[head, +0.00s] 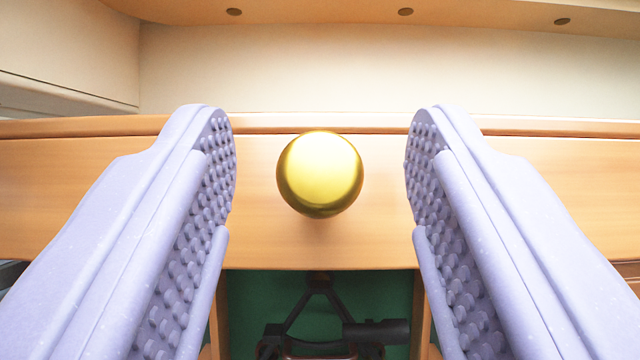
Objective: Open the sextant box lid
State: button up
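The sextant box lid (520,195) is a light wooden panel seen close up, spanning the width of the head view. A round brass knob (320,174) sits at its middle. My gripper (320,165) is open, with one lilac studded finger on each side of the knob and a clear gap to it on both sides. Below the lid's near edge, the green-lined inside of the box (245,300) shows, with a black sextant (325,318) in it, partly cut off by the frame's bottom. The fingers hide parts of the lid.
Behind the lid is a pale wall (380,75), with a wooden ledge (320,12) bearing dark round spots along the top. A pale panel (60,45) stands at the upper left. The space between my fingers holds only the knob.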

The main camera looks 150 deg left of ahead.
jog(key=shift+s+a+r, duration=0.3)
jog(key=shift+s+r, duration=0.1)
jog(key=b+v, duration=0.1)
jog(key=v, duration=0.5)
jog(key=shift+s+r+b, duration=0.2)
jog(key=shift+r+b, duration=0.1)
jog(key=shift+r, duration=0.05)
jog(key=shift+a, duration=0.1)
